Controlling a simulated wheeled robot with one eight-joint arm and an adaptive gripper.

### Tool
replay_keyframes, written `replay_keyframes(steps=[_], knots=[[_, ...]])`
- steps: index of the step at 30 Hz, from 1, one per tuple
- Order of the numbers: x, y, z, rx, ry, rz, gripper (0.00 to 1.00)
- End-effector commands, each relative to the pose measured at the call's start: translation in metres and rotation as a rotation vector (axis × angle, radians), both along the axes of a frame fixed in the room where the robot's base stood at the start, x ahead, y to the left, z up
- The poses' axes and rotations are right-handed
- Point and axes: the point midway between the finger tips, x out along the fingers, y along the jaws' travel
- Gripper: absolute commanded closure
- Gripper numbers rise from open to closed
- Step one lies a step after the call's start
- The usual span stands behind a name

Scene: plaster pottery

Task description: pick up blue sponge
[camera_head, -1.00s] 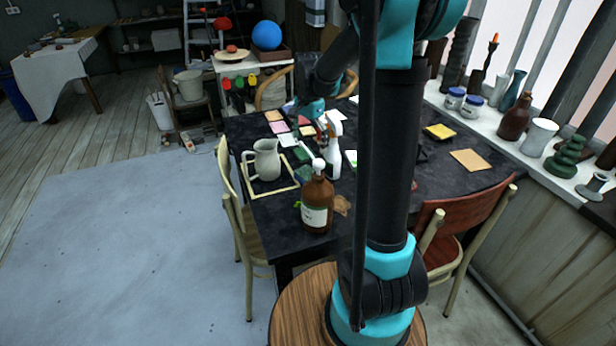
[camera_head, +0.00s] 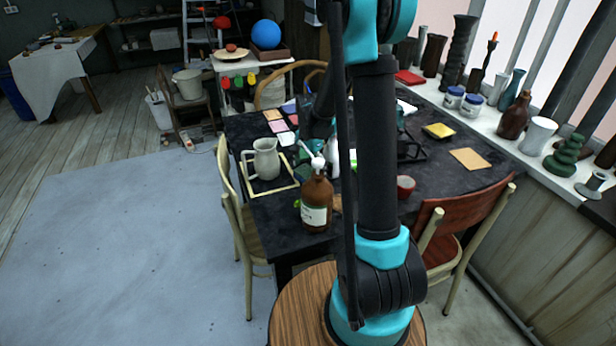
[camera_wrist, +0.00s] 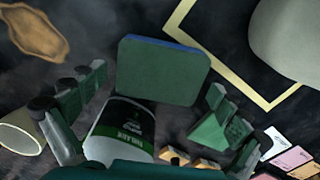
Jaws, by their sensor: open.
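The blue sponge (camera_wrist: 163,70) shows in the wrist view as a block with a dark green face and a thin blue edge along its top and right side. My gripper (camera_wrist: 156,88) is open, with one finger on each side of the sponge in the picture. I cannot tell how far the fingers are from it. A white bottle with a dark label (camera_wrist: 125,128) lies below the sponge in the wrist view, partly covering its lower edge. In the head view my arm hides the gripper, and the sponge cannot be made out surely.
On the dark table (camera_head: 262,213), a grey pitcher (camera_head: 264,160) stands within a pale frame (camera_head: 250,188). A brown pump bottle (camera_head: 317,205) stands near the front edge. A red cup (camera_head: 405,186) is right of my arm. Chairs (camera_head: 236,215) flank the table.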

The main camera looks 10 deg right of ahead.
Motion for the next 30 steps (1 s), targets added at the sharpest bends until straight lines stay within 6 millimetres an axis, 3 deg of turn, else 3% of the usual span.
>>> replay_keyframes(steps=[7,14,30], knots=[[0.0,0.0,-0.001,0.0,0.0,0.0,0.01],[0.0,0.0,-0.001,0.0,0.0,0.0,0.29],[0.0,0.0,0.009,0.0,0.0,0.0,0.31]])
